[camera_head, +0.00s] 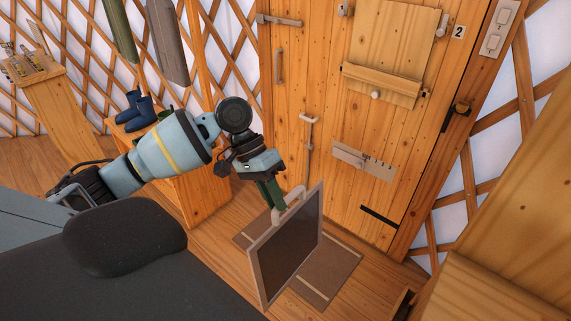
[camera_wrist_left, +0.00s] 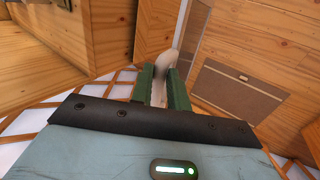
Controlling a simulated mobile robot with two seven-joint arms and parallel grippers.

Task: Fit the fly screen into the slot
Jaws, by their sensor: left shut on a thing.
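The fly screen (camera_head: 287,250), a dark mesh panel in a pale frame with a handle on its top edge, hangs tilted above the floor in the head view. My left gripper (camera_head: 275,196) is shut on its handle. In the left wrist view, the green fingers (camera_wrist_left: 161,88) sit on either side of the pale handle (camera_wrist_left: 165,65), and what looks like the screen (camera_wrist_left: 188,38) extends beyond it. I cannot identify the slot for certain. My right gripper is not in view.
A wooden door (camera_head: 330,110) with a hatch panel (camera_head: 390,45), handles and latches stands behind the screen. A brown mat (camera_head: 335,268) lies on the floor below. Blue boots (camera_head: 138,110) stand on a wooden box at left. Wooden furniture (camera_head: 510,230) fills the lower right.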

